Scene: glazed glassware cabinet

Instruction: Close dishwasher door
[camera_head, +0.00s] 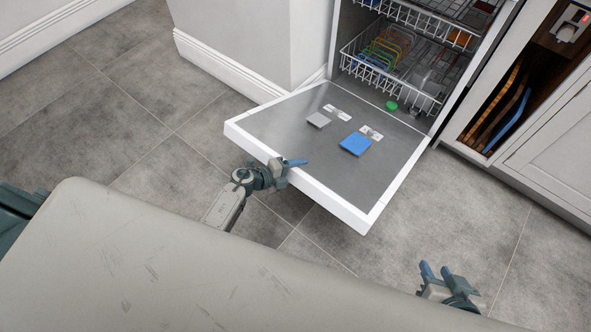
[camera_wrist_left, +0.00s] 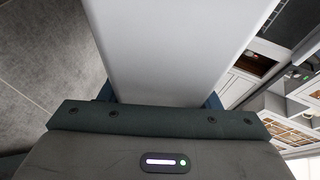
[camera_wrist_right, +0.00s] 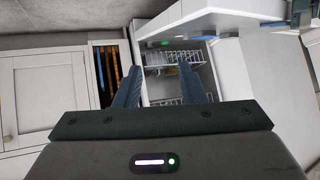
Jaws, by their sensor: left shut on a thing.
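The dishwasher door (camera_head: 285,120) is folded down to about horizontal, its metal inner face up and its white outer edge toward me. My left gripper (camera_head: 287,168) is at the door's front edge, left of its middle, and is shut on it. In the left wrist view the white door panel (camera_wrist_left: 165,45) fills the space between the fingers, whose tips are hidden. My right gripper (camera_head: 438,275) is open and empty, to the right of the door and apart from it. Its two spread fingers also show in the right wrist view (camera_wrist_right: 158,82).
The lower rack (camera_head: 395,75) with colored dishes is inside the dishwasher. A blue square (camera_head: 356,144), a grey square (camera_head: 319,120) and a green round piece (camera_head: 391,105) are on the door's inner face. An open cabinet (camera_head: 505,100) stands right. The floor (camera_head: 470,215) right of the door is clear.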

